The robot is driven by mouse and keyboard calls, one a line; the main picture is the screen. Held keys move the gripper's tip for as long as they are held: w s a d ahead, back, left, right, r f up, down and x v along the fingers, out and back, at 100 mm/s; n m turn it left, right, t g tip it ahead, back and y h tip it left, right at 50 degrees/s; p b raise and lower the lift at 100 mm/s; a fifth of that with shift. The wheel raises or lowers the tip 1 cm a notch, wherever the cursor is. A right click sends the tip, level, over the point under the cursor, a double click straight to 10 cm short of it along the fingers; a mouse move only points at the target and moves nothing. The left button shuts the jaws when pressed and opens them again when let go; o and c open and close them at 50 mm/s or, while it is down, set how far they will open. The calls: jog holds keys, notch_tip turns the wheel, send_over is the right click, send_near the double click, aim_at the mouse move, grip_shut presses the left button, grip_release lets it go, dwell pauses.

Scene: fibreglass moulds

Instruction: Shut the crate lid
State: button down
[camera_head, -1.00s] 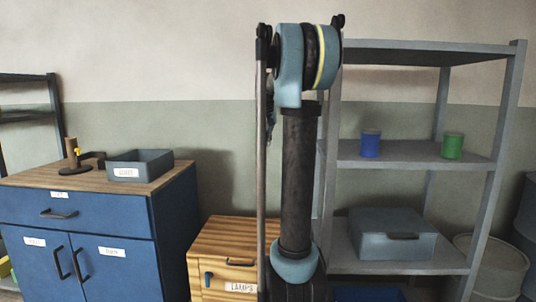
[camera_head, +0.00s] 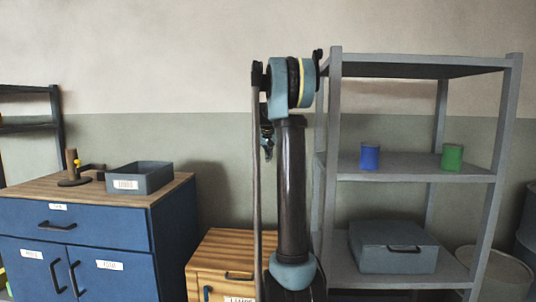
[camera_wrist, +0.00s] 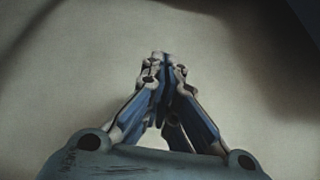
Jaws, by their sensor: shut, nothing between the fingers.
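My gripper (camera_wrist: 162,62) is shut and empty in the wrist view, against a plain pale surface, apart from both.
A blue cabinet (camera_head: 100,225) at the left bears a grey tray (camera_head: 141,179) and a brown stand (camera_head: 73,168). A grey rack (camera_head: 420,168) at the right holds a blue can (camera_head: 370,156) and a green can (camera_head: 452,157). A pale bin (camera_head: 500,272) stands at lower right.

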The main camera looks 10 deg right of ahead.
jog(key=shift+s+a+f, duration=0.25)
jog(key=shift+s+f, duration=0.45)
jog(key=shift+s+a+f, duration=0.25)
jog(key=shift+s+f, duration=0.4)
jog(key=shift+s, duration=0.1)
